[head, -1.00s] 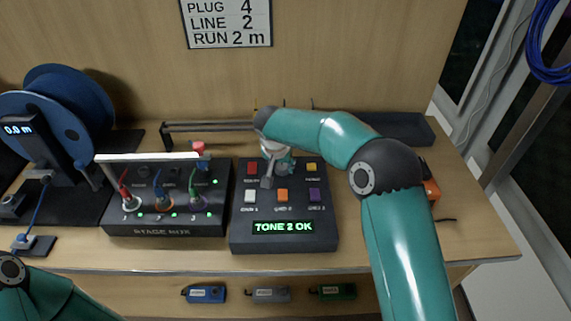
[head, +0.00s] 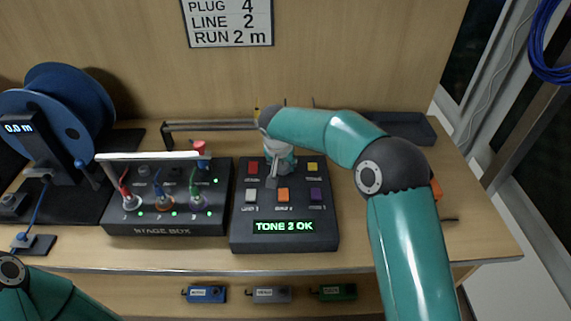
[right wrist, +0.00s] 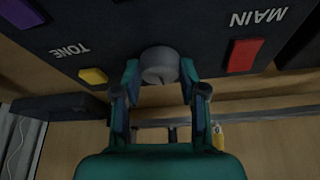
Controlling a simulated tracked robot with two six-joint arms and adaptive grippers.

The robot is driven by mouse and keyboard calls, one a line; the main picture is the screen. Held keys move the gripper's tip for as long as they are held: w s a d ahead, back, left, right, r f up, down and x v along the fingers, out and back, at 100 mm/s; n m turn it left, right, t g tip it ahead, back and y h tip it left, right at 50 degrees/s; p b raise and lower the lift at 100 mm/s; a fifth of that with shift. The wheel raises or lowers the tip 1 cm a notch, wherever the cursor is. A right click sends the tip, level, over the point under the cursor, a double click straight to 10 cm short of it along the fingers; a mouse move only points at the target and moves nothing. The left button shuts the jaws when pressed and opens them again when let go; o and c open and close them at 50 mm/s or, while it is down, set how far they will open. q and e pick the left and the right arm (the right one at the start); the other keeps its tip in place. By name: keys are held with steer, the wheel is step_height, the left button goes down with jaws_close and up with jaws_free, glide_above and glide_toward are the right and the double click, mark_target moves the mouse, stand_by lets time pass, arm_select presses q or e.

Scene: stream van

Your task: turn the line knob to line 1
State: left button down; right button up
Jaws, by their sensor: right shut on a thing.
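The dark console (head: 240,228) stands on the bench with red, yellow, white, orange and purple buttons and a green display (head: 283,226) reading TONE 2 OK. In the right wrist view, the round grey knob (right wrist: 160,66) sits on the console between the red MAIN button (right wrist: 242,56) and the yellow TONE button (right wrist: 93,76). My right gripper (right wrist: 158,78) is shut on this knob, one finger on each side. In the head view my right gripper (head: 278,168) covers most of the knob, and its pointer setting cannot be read. My left gripper is out of view.
A stage box (head: 165,229) with coloured plugs and a handle bar stands left of the console. A blue cable reel (head: 85,90) is farther left. A sign (head: 229,22) reads PLUG 4, LINE 2, RUN 2 m. Small coloured boxes sit below the bench edge.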

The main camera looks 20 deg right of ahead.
steer(key=shift+s+f+n, duration=0.15)
steer(key=shift+f+n, duration=0.1)
steer(key=shift+n, duration=0.05)
steer(key=shift+d+n+y+b, duration=0.1)
steer(key=shift+n+y+b, duration=0.3)
steer(key=shift+n, duration=0.3)
steer(key=shift+r+n+y, duration=0.1)
steer(key=shift+n+y, duration=0.2)
steer(key=shift+n, duration=0.6)
steer(key=n+y+p, duration=0.1)
steer(key=n+p, duration=0.1)
steer(key=n, duration=0.2)
steer(key=shift+d+y, duration=0.1)
steer(key=shift+y, duration=0.3)
steer(key=shift+n+y+p, duration=0.5)
steer(key=shift+n+p, duration=0.2)
steer(key=shift+n, duration=0.9)
steer(key=o, duration=1.1)
